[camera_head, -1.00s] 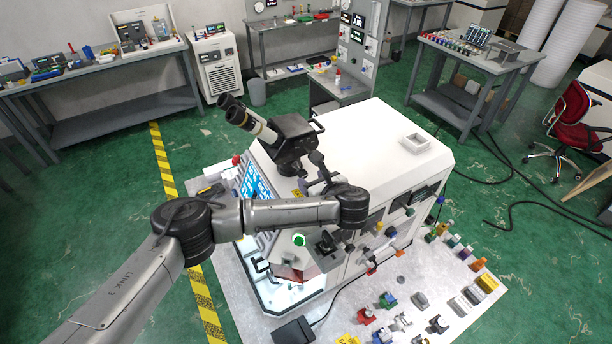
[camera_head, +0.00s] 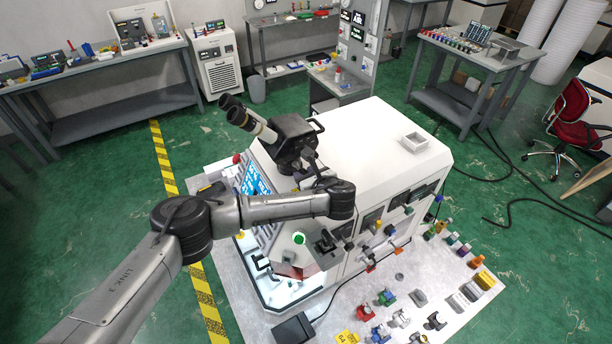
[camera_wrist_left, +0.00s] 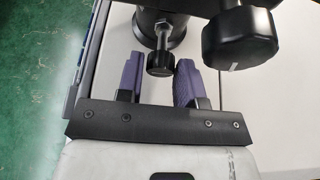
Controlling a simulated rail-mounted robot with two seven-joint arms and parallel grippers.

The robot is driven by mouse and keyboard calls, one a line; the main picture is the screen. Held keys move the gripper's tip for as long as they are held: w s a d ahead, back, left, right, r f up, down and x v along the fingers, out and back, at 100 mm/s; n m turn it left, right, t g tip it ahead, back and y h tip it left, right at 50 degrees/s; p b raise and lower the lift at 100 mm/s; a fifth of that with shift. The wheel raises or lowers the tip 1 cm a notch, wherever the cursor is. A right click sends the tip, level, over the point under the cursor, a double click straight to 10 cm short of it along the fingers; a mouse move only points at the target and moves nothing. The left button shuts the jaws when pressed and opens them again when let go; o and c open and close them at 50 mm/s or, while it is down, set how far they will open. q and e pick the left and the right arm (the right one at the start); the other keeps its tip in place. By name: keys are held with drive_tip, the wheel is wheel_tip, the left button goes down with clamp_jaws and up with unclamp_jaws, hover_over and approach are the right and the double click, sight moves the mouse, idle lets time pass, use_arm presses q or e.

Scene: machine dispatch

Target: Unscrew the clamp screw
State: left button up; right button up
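A small black knob, which looks like the clamp screw (camera_wrist_left: 160,63), sticks out below a dark round collar (camera_wrist_left: 161,28) in the left wrist view. My left gripper (camera_wrist_left: 158,84) is open, with one purple finger on each side of the knob. I see a gap on both sides and cannot tell how deep the knob sits between them. In the head view my left arm reaches the microscope (camera_head: 290,135) on the white machine (camera_head: 375,145); its fingers are hard to make out there. My right gripper is not in view.
A larger black knob (camera_wrist_left: 240,38) hangs close to the right finger in the left wrist view. A grey square tray (camera_head: 415,141) sits on the machine top. Coloured parts stand on the light floor plate (camera_head: 350,312) at the right and front.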

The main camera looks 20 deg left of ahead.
use_arm(q)
drive_tip(key=c, duration=0.5)
drive_tip(key=shift+c, duration=0.2)
drive_tip(key=n+t+h, duration=0.1)
drive_tip(key=n, duration=0.2)
drive_tip(key=shift+s+f+t, duration=0.1)
drive_tip(key=shift+s+t, duration=0.05)
drive_tip(key=shift+t, duration=0.25)
drive_tip(key=shift+a+n+t+h+b, duration=0.1)
drive_tip(key=shift+n+t+h+b, duration=0.2)
drive_tip(key=shift+n+t, duration=0.35)
drive_tip(key=shift+n, duration=0.25)
drive_tip(key=o, duration=0.9)
drive_tip(key=shift+o, duration=0.2)
